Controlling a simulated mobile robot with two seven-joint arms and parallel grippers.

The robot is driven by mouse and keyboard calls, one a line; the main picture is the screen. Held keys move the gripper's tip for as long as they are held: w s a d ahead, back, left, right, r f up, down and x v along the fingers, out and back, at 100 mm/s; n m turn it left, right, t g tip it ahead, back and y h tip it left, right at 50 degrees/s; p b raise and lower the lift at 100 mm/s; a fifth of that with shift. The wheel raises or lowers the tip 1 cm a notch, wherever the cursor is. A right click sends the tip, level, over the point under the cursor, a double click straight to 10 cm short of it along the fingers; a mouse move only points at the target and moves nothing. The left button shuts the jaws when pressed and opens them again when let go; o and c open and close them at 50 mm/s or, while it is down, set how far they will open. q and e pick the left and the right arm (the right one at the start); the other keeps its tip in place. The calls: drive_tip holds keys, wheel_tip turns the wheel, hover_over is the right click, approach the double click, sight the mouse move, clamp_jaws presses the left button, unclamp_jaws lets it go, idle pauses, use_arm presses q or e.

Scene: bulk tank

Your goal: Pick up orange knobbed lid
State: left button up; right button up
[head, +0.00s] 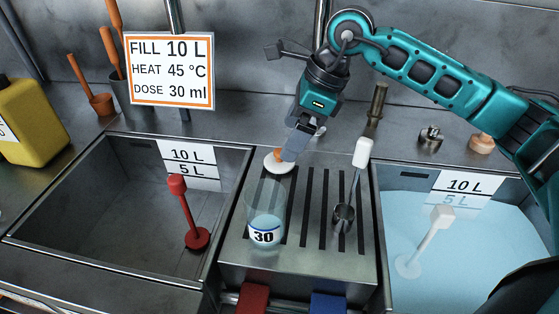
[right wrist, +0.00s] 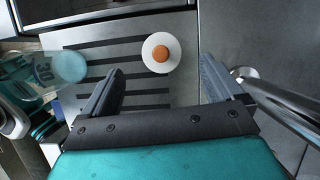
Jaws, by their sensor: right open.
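The lid (head: 275,166) is a white disc with an orange knob, lying on the slotted drain board behind the clear 30 cup. In the right wrist view the lid (right wrist: 150,62) lies ahead of my fingers, roughly centred between them, with its knob facing the camera. I cannot tell whether a finger touches the lid. My left gripper is not in view.
The clear 30 cup (head: 266,225) stands just in front of the lid. A white-handled ladle (head: 345,210) leans to its right. An empty basin (head: 130,200) with a red plunger (head: 184,205) lies left; a water-filled basin (head: 470,250) lies right. A sign (head: 170,70) stands behind.

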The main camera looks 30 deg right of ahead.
sight(279, 151)
drive_tip(key=shift+x, duration=3.1)
drive_tip(key=shift+w+a+r, duration=0.1)
drive_tip(key=shift+w+a, duration=0.05)
drive_tip(key=shift+c, duration=0.3)
drive_tip(key=c, duration=1)
drive_tip(key=shift+r, duration=0.1)
